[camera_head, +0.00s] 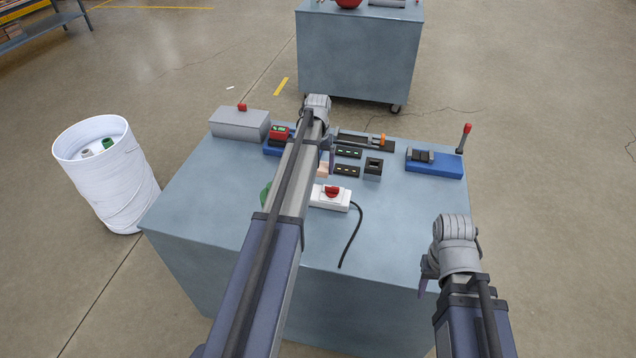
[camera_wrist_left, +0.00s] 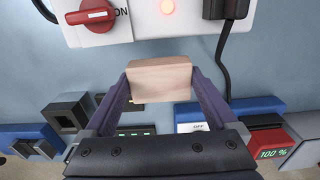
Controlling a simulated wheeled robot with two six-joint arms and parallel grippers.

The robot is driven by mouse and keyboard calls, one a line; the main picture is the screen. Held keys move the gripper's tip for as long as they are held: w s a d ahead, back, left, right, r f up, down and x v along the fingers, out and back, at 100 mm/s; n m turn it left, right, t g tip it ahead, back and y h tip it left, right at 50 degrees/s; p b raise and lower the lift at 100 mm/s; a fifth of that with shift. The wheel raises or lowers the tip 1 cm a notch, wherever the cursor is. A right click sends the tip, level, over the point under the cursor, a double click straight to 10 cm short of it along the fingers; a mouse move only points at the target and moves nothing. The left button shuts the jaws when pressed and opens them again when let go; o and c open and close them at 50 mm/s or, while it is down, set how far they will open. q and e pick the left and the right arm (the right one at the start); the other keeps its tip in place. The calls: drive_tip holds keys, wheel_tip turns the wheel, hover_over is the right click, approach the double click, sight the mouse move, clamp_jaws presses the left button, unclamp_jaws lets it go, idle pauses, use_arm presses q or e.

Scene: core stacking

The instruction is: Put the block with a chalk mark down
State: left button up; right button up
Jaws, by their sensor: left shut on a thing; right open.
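A pale wooden block (camera_wrist_left: 160,80) is held between the two purple fingers of my left gripper (camera_wrist_left: 160,88) in the left wrist view. In the head view a small part of the block (camera_head: 322,170) shows beside my left arm, over the middle of the table. I see no chalk mark on its visible faces. Whether the block touches the table is unclear. My left gripper (camera_head: 326,164) is mostly hidden behind its arm in the head view. My right gripper (camera_head: 428,278) is open at the table's front right corner.
On the grey-blue table (camera_head: 220,220) a white switch box (camera_head: 322,202) with a red knob stands near the block. Black slotted modules (camera_head: 374,166), a blue unit (camera_head: 435,168) and a grey box (camera_head: 238,125) stand further back. A black cable runs forward. The front left is clear.

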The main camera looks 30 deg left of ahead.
sight(318, 175)
use_arm(q)
drive_tip(key=shift+f+b, duration=1.75)
drive_tip(key=shift+f, duration=0.35)
drive_tip(key=shift+f, duration=0.2)
drive_tip(key=o, duration=1.1)
drive_tip(key=shift+r, duration=0.1)
drive_tip(key=shift+c, duration=0.2)
drive_tip(key=shift+r, duration=0.1)
wheel_tip(318, 175, up, 12)
drive_tip(key=p, duration=1.2)
drive_tip(key=shift+r, duration=0.1)
